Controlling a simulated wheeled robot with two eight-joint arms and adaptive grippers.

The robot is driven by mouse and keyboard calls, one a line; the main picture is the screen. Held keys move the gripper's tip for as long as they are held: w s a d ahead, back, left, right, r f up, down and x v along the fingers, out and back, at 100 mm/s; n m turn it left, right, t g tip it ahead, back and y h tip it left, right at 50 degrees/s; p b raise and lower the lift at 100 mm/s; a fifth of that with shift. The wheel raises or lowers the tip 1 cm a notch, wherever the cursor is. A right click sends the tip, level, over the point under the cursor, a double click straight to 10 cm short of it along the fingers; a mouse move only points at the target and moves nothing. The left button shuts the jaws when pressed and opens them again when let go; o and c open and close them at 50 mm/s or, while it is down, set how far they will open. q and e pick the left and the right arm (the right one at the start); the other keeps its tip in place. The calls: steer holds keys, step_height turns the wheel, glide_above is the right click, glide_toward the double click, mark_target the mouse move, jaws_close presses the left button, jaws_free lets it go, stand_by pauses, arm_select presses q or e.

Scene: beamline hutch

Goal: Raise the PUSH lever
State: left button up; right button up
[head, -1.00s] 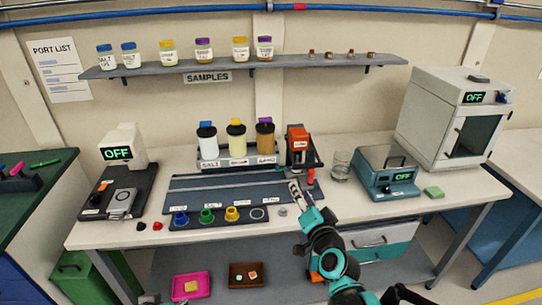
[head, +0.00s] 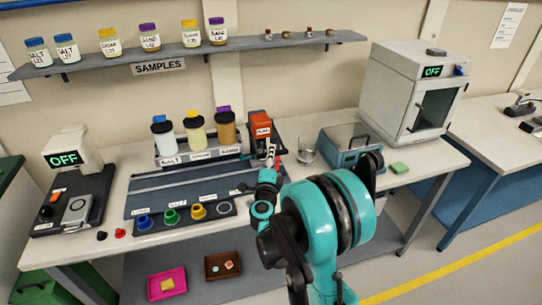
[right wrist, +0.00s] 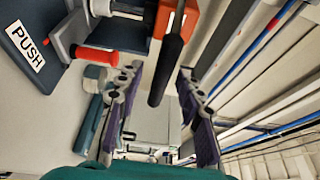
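The PUSH device is an orange block (head: 260,125) on a dark base at the back of the bench. In the right wrist view, the base carries a white PUSH label (right wrist: 28,46). Beside the label is a lever with a red grip (right wrist: 95,57), outside the finger gap, on the left finger's side. A black bar (right wrist: 168,65) runs from the orange block (right wrist: 178,15) in between my fingers; contact is not visible. My right gripper (head: 270,150) is open, just in front of the device; its purple-padded fingers show in the right wrist view (right wrist: 160,76). My left gripper is not in view.
Three capped jars (head: 195,135) stand left of the device. A glass beaker (head: 306,151) and a teal scale (head: 345,145) stand to its right. Small coloured cups (head: 170,215) sit in a rack in front. The sample shelf (head: 200,58) runs above.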

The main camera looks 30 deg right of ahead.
steer(key=shift+w+d, duration=0.45)
steer(key=shift+w, duration=0.15)
jaws_close()
steer(key=shift+r, duration=0.1)
